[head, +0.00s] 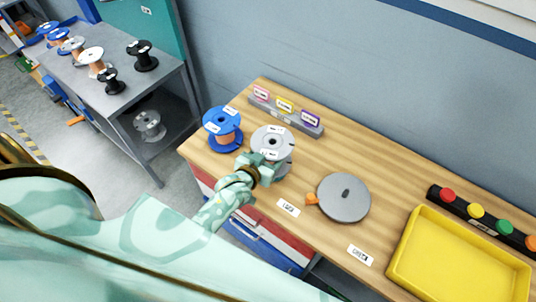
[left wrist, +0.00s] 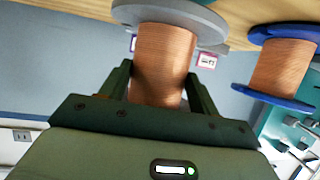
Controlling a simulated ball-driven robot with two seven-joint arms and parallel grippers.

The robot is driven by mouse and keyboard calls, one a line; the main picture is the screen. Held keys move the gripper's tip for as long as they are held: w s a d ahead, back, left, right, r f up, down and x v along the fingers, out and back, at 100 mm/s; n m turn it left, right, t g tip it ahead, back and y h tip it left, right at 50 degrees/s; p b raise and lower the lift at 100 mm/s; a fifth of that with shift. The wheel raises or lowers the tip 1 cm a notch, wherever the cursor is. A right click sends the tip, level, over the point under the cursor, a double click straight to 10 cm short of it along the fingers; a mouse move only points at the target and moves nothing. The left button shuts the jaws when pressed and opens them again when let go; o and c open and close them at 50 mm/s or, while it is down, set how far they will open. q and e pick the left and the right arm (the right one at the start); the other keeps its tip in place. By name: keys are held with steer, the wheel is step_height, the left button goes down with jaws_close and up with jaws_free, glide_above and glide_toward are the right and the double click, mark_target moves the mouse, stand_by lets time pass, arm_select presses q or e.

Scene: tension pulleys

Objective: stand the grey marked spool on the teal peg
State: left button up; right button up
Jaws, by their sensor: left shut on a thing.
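The grey spool (head: 273,141) has white labels on its top flange and stands upright at the table's left part. In the left wrist view its copper-wound core (left wrist: 162,60) is between my fingers, with a grey flange (left wrist: 170,15) beyond. My left gripper (head: 262,167) is shut on this spool from the front side; it also shows in the left wrist view (left wrist: 160,88). I cannot tell whether the spool touches the table. A grey round plate (head: 344,208) with a short dark central peg (head: 346,194) lies to the right. No clearly teal peg shows. My right gripper is out of view.
A blue spool (head: 222,127) stands close left of the grey one. A label rack (head: 285,115) is behind. An orange piece (head: 312,198) is at the plate's edge. A yellow tray (head: 401,267) and button bar (head: 435,193) are at right. Wood between spool and plate is clear.

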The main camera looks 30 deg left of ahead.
arm_select(q)
steer(key=shift+f+b, duration=0.75)
steer(key=shift+f, duration=0.45)
steer(key=shift+w, duration=0.1)
steer(key=shift+f, duration=0.2)
stand_by(0.4)
steer(key=shift+f+b, duration=0.4)
steer(key=shift+f, duration=0.25)
steer(key=shift+f, duration=0.1)
steer(key=o, duration=1.5)
